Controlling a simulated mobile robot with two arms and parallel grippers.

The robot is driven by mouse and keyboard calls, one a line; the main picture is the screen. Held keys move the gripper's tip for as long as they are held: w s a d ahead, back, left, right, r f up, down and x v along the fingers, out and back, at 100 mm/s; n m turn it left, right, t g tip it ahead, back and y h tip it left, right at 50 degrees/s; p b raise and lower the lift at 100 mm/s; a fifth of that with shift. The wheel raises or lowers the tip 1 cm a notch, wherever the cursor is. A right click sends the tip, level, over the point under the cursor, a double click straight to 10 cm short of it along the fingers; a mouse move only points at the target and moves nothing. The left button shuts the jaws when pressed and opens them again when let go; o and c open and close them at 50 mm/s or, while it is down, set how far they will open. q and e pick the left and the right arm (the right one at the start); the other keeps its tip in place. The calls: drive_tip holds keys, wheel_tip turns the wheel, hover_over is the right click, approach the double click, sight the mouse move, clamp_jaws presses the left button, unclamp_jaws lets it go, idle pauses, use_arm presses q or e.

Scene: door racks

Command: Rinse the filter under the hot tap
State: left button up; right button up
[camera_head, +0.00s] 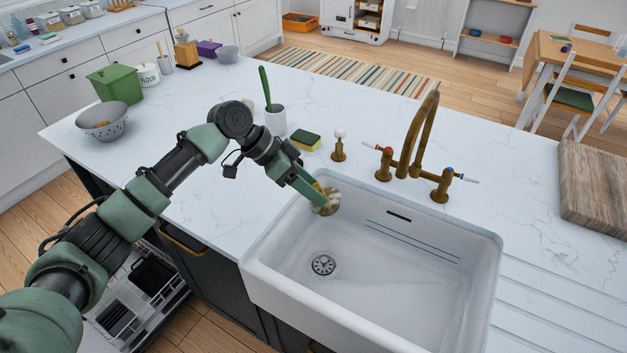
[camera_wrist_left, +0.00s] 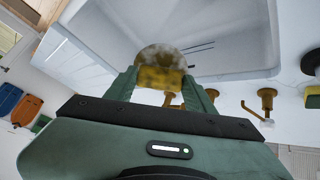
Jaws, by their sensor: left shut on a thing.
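The filter (camera_head: 326,205), a round brass-coloured piece with a greyish face, is in my left gripper (camera_head: 316,194). The gripper is shut on it at the sink's back left corner, above the basin. In the left wrist view the filter (camera_wrist_left: 160,57) sits between the two green fingers (camera_wrist_left: 163,80), its near part yellowish. The white sink (camera_head: 370,270) looks empty, with a round drain. The brass tap (camera_head: 420,130) stands behind the sink, right of my gripper. Its red-marked hot handle (camera_head: 385,158) is on the left, a blue-marked one (camera_head: 443,184) on the right. No water shows. My right gripper is not seen.
A brass soap pump (camera_head: 338,147), a sponge (camera_head: 305,139) and a pot with a green-handled brush (camera_head: 275,120) stand behind my gripper. A colander (camera_head: 103,121) is at the left. A wooden board (camera_head: 595,190) lies at the right. The basin's middle is clear.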

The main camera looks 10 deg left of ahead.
sight(338, 194)
use_arm(q)
drive_tip(key=shift+w+f, duration=0.1)
drive_tip(key=shift+w, duration=0.45)
drive_tip(key=shift+w+f+m+h, duration=0.25)
drive_tip(key=shift+w+m+h, duration=0.05)
drive_tip(key=shift+w+h, duration=0.1)
drive_tip(key=shift+s+d, duration=0.1)
drive_tip(key=shift+d, duration=0.25)
drive_tip(key=d, duration=0.3)
drive_tip(key=shift+s+d+f, duration=0.1)
drive_tip(key=shift+d+f, duration=0.1)
drive_tip(key=shift+f, duration=0.2)
drive_tip(key=shift+d+f+b, duration=0.15)
drive_tip(key=shift+d+b, duration=0.25)
drive_tip(key=shift+d, duration=0.35)
drive_tip(key=d+f, duration=0.1)
drive_tip(key=d, duration=0.7)
drive_tip(key=shift+s+f, duration=0.25)
drive_tip(key=shift+f, duration=0.05)
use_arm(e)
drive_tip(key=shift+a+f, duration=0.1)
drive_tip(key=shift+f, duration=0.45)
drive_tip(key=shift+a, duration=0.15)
